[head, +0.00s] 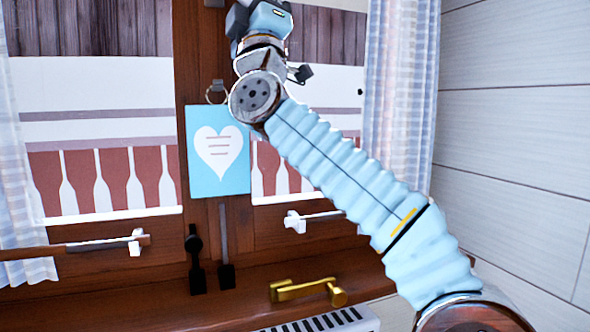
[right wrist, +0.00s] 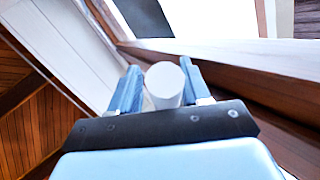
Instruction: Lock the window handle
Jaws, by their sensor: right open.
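A gold handle (head: 307,290) lies roughly level low on the brown wooden window frame (head: 262,224) in the head view. Two dark upright handles or latches, a left one (head: 195,262) and a right one (head: 226,255), sit on the frame's middle part. Which of these is the window handle, I cannot tell. My right arm reaches up across the window, and its gripper end is at the top edge of the head view, partly cut off. In the right wrist view my right gripper (right wrist: 159,66) is open, with a white cylinder (right wrist: 165,86) between its blue fingers; contact is unclear. My left gripper is out of view.
A blue card with a white heart (head: 217,150) hangs on the middle post. White-ended rods stick out at left (head: 136,242) and right (head: 296,222). Curtains (head: 400,90) hang at both sides.

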